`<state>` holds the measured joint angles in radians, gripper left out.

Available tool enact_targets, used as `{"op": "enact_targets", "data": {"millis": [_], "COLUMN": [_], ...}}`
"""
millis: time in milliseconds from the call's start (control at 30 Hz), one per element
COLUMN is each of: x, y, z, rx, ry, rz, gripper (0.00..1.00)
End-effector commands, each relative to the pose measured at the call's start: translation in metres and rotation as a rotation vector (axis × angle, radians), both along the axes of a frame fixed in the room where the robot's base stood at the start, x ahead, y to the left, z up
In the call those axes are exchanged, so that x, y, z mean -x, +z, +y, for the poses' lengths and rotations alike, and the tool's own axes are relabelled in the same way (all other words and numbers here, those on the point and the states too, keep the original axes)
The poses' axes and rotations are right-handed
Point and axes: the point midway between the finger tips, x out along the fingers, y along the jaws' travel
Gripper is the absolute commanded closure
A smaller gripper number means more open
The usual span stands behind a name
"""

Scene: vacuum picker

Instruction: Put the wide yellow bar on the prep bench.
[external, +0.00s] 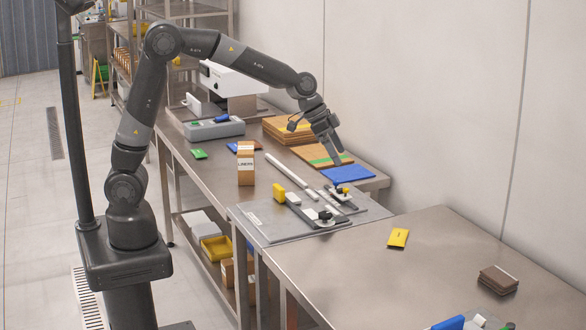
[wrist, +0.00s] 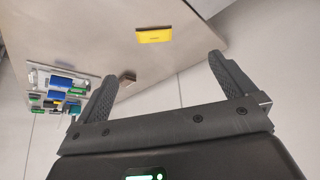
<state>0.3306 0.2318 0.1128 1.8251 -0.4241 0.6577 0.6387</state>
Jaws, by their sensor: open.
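A flat yellow piece (external: 398,237) with small dark print lies on the bare metal top of the near bench (external: 330,262). It also shows in the wrist view (wrist: 155,35), beyond my fingertips. A second yellow block (external: 279,192) stands at the left end of a fixture on a grey plate. I cannot tell for certain which is the wide yellow bar, or which bench is the prep bench. My gripper (external: 334,152) is high over the far bench, near a blue pad, well away from both. In the wrist view my gripper (wrist: 163,73) is open and empty.
The grey plate (external: 262,228) with its clamps lies where the benches meet. A blue pad (external: 348,174), cardboard sheets (external: 318,156) and a small carton (external: 246,165) are on the far bench. A brown stack (external: 498,280) sits right on the near bench, whose middle is mostly clear.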

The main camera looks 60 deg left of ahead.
Motion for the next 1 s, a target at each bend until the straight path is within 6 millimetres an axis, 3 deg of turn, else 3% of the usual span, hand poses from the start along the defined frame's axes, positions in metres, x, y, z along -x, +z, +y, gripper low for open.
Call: {"op": "enact_targets", "data": {"millis": [33,200,433,600,800,1000], "x": [0.016,0.069,0.148,0.207,0.274,0.318], "y": [0.015,0.046,0.071,0.076,0.069,0.056], "z": [0.013,0.054,0.101,0.131,0.16,0.178], "rx": [0.005,0.009,0.003,-0.011,-0.034,-0.056], "ry": [0.026,0.115,0.242,0.343,0.469,0.565], "rz": [-0.001,0.012,0.022,0.021,0.016,0.009], "gripper": [0.0,0.0,0.0,0.0,0.0,0.0]}}
